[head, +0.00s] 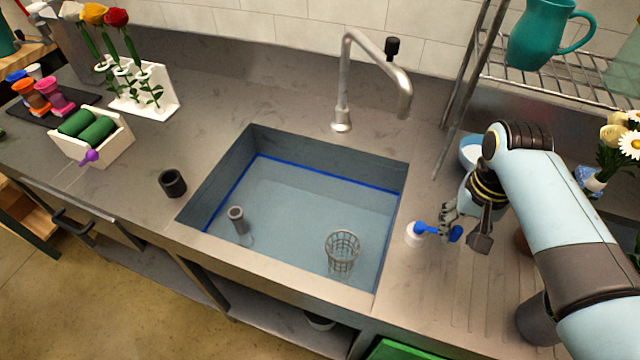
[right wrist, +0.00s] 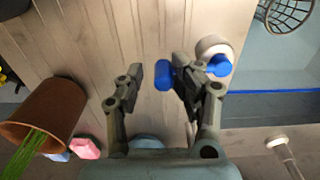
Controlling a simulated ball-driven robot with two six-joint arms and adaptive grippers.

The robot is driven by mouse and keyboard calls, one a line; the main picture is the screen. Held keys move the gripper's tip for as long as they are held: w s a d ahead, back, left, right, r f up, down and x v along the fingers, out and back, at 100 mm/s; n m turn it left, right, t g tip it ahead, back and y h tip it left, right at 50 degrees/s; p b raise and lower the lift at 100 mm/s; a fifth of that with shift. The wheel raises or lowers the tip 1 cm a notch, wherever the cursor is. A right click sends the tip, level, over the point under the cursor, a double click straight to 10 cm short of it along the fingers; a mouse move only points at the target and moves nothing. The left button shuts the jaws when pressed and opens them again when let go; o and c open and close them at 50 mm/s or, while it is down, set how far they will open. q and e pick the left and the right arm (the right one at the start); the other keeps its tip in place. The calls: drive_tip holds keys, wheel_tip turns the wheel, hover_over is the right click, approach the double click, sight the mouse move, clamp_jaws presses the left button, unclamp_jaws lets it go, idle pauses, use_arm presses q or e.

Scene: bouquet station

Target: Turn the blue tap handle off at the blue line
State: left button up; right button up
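The blue tap handle (head: 424,228) sits on a round white base (head: 413,236) on the counter, right of the sink (head: 190,213). The blue line (head: 318,166) runs around the inner sink walls, and the pale blue water (head: 300,205) appears to reach close to it. My right gripper (head: 464,221) is at the handle. In the right wrist view its two fingers (right wrist: 158,82) are apart, with the blue handle (right wrist: 163,75) showing near the right finger, partly hidden by it. I cannot tell whether they touch. My left gripper is out of view.
A grey faucet (head: 344,85) arches behind the sink. A wire basket (head: 342,249) and a grey tube (head: 237,218) stand in the sink. A black cup (head: 172,183) is left of it. A brown pot (right wrist: 45,110) is near my right gripper.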

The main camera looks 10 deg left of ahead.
drive_tip(key=shift+w+a+r, duration=0.2)
drive_tip(key=shift+w+r, duration=0.1)
drive_tip(key=shift+w, duration=0.2)
drive_tip(key=shift+r, duration=0.9)
drive_tip(key=shift+s+r, duration=0.15)
drive_tip(key=shift+r, duration=1.15)
drive_tip(key=shift+s+r, duration=0.1)
drive_tip(key=shift+r, duration=1.2)
drive_tip(key=shift+s+f, duration=0.1)
